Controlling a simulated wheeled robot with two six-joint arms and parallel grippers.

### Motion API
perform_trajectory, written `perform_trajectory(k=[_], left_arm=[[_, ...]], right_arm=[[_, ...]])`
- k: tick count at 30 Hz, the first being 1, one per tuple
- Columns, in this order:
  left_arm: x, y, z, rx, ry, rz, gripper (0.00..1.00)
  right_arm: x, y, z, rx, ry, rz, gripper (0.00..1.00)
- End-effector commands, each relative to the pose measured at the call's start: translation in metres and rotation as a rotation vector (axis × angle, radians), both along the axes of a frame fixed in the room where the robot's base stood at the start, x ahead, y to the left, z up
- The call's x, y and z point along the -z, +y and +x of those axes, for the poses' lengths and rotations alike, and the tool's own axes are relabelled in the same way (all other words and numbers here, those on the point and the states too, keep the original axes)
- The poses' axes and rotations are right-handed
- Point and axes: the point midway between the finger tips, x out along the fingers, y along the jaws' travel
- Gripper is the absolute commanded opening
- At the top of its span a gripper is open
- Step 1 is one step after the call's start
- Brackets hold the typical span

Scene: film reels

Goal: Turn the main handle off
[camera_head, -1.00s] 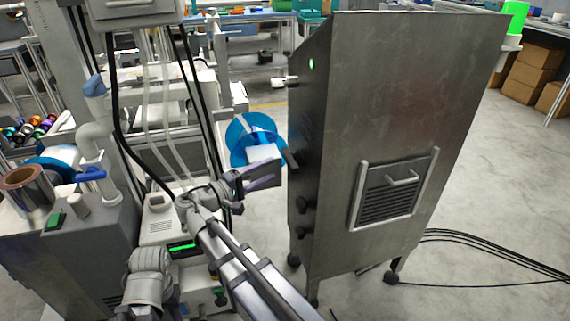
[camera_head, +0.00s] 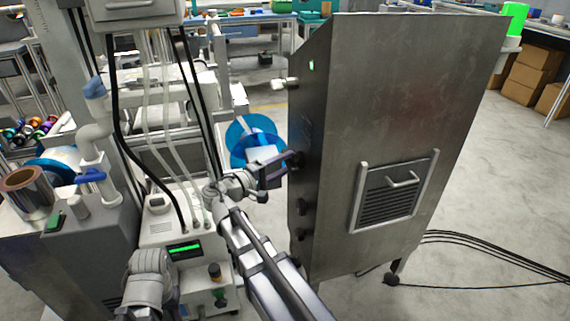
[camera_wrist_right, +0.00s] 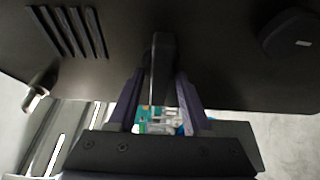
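The main handle is a dark lever (camera_head: 297,160) on the left side face of the grey metal cabinet (camera_head: 430,90). In the right wrist view the handle (camera_wrist_right: 161,65) stands upright between the two fingers. My right gripper (camera_head: 285,160) is at the handle in the head view. Its fingers also show in the right wrist view (camera_wrist_right: 160,88), apart, one on each side of the handle, with small gaps beside it. Whether either finger touches it I cannot tell.
Dark knobs (camera_head: 300,207) sit below the handle on the same face, and a pale lever (camera_head: 285,84) is above. A blue reel (camera_head: 240,132) is behind the gripper. A machine with hanging cables stands left. Open floor lies right of the cabinet.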

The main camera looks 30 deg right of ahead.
Motion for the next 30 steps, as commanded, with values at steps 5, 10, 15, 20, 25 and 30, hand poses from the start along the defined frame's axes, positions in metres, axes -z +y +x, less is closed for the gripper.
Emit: perform_trajectory(k=[5,10,15,20,25,30], left_arm=[[0.0,0.0,0.0,0.0,0.0,0.0,0.5],[0.0,0.0,0.0,0.0,0.0,0.0,0.5],[0.0,0.0,0.0,0.0,0.0,0.0,0.5],[0.004,0.0,0.0,-0.001,0.0,0.0,0.5],[0.013,0.0,0.0,-0.002,0.0,0.0,0.5],[0.027,0.0,0.0,-0.005,-0.001,0.0,0.5]], right_arm=[[0.0,0.0,0.0,0.0,0.0,0.001,0.23],[0.0,0.0,0.0,0.0,0.0,0.001,0.04],[0.001,0.0,0.0,0.0,-0.002,0.001,0.0],[0.002,0.0,0.0,0.001,-0.026,-0.004,0.0],[0.005,0.0,0.0,0.001,-0.107,-0.024,0.0],[0.007,0.0,0.0,0.001,-0.242,-0.057,0.0]])
